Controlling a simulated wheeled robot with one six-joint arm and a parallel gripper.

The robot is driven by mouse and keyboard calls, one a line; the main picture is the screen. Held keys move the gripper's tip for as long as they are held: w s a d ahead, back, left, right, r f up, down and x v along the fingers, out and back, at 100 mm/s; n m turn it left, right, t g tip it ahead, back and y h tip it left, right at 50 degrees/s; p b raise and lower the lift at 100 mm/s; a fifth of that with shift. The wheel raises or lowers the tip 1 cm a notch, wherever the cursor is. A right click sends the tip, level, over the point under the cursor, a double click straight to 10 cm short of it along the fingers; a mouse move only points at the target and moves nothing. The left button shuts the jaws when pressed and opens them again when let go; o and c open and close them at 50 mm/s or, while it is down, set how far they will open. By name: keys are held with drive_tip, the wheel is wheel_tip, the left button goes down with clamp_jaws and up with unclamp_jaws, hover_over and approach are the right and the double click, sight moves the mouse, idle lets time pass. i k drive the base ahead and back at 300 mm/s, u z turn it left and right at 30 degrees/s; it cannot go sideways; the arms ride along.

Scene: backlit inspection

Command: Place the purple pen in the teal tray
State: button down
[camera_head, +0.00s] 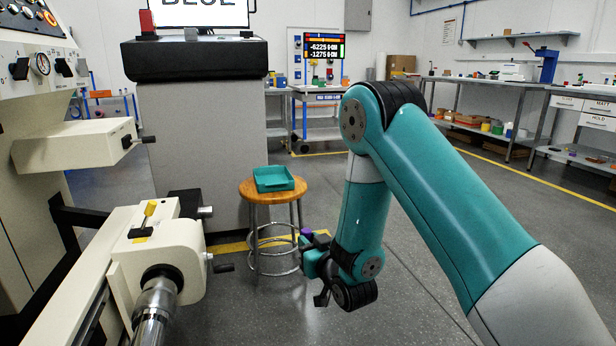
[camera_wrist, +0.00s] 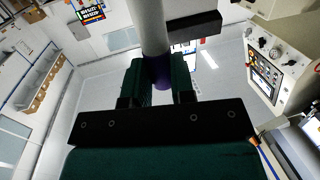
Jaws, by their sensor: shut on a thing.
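The purple pen shows in the wrist view (camera_wrist: 158,72) as a thick cylinder, grey towards the top of the picture and purple between the fingers. My gripper (camera_wrist: 158,88) is shut on its purple part, with a dark green finger on each side. In the head view only a small purple bit of the pen (camera_head: 307,233) shows at my gripper (camera_head: 309,246); the rest is hidden or too small to tell. The teal tray (camera_head: 273,187) lies on a round wooden stool, up and to the left of my gripper in the picture. The tray looks empty.
The wooden stool (camera_head: 251,195) has metal legs and a ring. A cream machine (camera_head: 128,243) with a metal spindle stands to its left, and a grey cabinet (camera_head: 203,148) stands behind it. The floor around my gripper is clear. Benches line the right wall.

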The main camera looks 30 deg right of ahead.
sight(275, 187)
drive_tip(key=z, duration=0.4)
drive_tip(key=i, duration=0.9)
drive_tip(key=z, duration=0.15)
